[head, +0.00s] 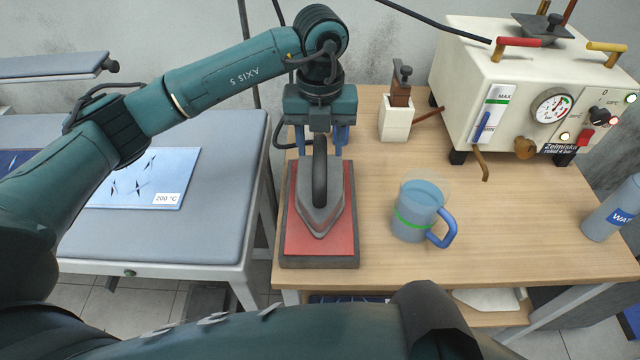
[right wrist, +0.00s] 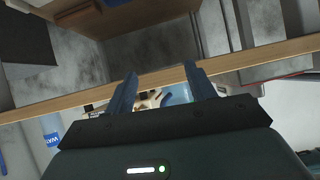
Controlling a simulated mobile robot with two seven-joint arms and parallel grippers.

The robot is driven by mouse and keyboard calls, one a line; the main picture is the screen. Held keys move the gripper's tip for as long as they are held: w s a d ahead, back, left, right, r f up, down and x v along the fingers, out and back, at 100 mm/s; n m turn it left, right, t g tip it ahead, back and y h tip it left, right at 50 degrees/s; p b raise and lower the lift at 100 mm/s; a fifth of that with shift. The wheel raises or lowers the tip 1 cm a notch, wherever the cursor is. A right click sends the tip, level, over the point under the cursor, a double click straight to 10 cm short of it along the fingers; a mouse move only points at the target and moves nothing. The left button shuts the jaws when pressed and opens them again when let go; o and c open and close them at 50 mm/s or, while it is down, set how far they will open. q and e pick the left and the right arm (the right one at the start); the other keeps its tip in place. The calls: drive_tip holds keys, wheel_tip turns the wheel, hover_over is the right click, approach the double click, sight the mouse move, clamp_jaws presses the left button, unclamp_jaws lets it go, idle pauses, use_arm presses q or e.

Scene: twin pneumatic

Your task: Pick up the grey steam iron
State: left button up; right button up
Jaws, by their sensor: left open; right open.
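The grey steam iron (head: 322,212) stands on a red pad with a dark rim (head: 345,250) at the left end of the wooden table in the head view. Its dark handle arches over its body. My left gripper (head: 320,148) is above the rear of the iron, pointing down, with its blue fingers apart on either side of the handle. Whether the fingers touch the handle cannot be told. My right gripper (right wrist: 160,88) shows in the right wrist view, open, with nothing between its fingers, near a wooden edge.
A clear cup with a blue handle (head: 418,212) stands right of the pad. A cream steam generator (head: 520,85) and a small white holder (head: 396,122) stand behind. A bottle (head: 612,208) is at the right. A padded ironing board (head: 200,225) lies left across a gap.

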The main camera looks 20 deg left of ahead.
sight(321, 154)
use_arm(q)
drive_tip(key=shift+f+p, duration=0.45)
drive_tip(key=shift+f, duration=1.95)
clamp_jaws()
drive_tip(key=shift+w+r, duration=0.15)
drive_tip(key=shift+r, duration=0.1)
